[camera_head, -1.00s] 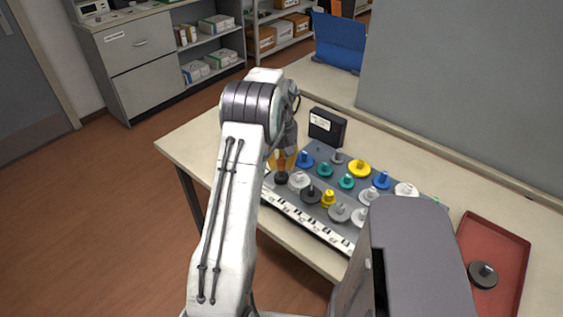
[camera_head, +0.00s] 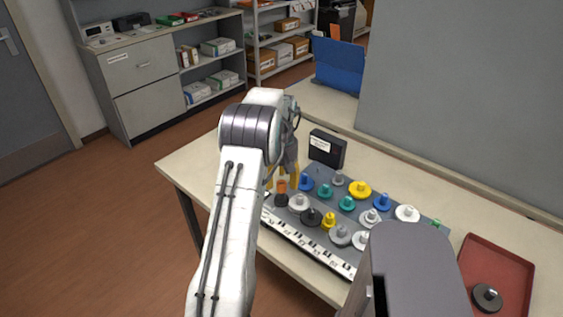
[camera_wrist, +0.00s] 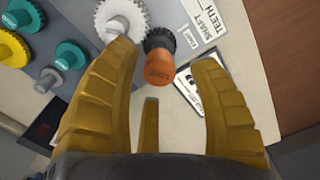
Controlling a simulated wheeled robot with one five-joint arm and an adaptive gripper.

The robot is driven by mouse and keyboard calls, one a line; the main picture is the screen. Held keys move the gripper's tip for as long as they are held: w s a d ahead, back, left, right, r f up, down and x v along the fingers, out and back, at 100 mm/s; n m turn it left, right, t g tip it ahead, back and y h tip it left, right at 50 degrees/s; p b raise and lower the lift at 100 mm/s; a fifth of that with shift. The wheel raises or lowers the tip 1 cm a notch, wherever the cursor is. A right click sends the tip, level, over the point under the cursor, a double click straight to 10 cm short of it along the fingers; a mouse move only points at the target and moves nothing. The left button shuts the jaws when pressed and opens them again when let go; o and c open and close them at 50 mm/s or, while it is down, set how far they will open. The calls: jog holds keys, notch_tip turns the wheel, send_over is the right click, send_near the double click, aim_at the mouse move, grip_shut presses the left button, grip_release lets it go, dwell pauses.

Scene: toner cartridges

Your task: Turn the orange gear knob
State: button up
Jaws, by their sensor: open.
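The orange gear knob (camera_head: 281,187) stands on a dark toothed gear at the left end of the grey board (camera_head: 318,166). In the wrist view the orange knob (camera_wrist: 160,66) shows just beyond my fingertips, near the middle, with its dark gear (camera_wrist: 160,39) behind it. My gripper (camera_head: 282,181) has yellow fingers and is above the knob in the head view. In the wrist view my gripper (camera_wrist: 165,62) is open, with its two main fingers wide apart and nothing held between them. Whether the fingertips reach down beside the knob is unclear.
A white gear (camera_wrist: 121,18) sits close beside the orange knob. Several blue, teal, yellow and grey gears fill the board. A black box (camera_head: 326,148) stands behind it. A red tray (camera_head: 497,256) holding a dark gear lies at the right.

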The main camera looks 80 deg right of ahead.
notch_tip(320, 180, up, 10)
dwell(0.5)
dwell(0.7)
